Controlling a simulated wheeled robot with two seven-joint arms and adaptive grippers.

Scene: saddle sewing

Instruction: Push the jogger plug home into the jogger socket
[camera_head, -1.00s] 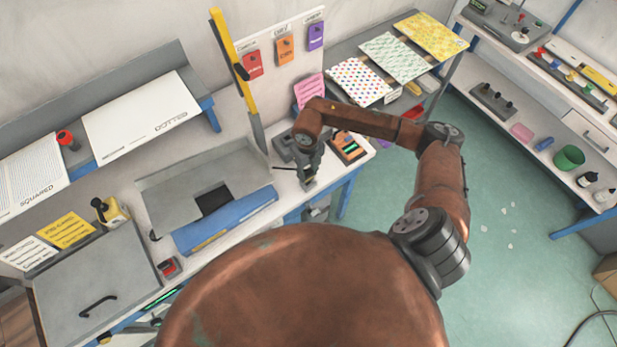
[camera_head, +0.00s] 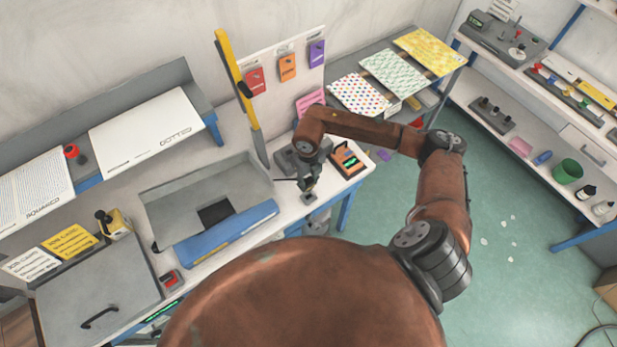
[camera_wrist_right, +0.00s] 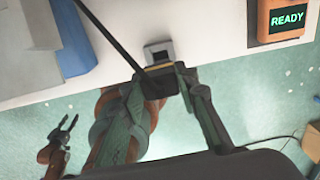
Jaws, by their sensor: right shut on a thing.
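My right gripper (camera_wrist_right: 172,84) is shut on the jogger plug (camera_wrist_right: 160,68), a small dark piece with a yellowish band, at the table edge in the right wrist view. A dark cable runs from it to the upper left. The grey jogger socket (camera_wrist_right: 158,47) lies right beyond the plug; I cannot tell how far the plug sits in it. In the head view, the right gripper (camera_head: 309,189) is low over the socket (camera_head: 309,197), and the plug is too small to make out. My left gripper (camera_wrist_right: 62,132) shows only in the right wrist view, open and empty.
A grey tray with a blue front bar (camera_head: 228,234) stands left of the right gripper.

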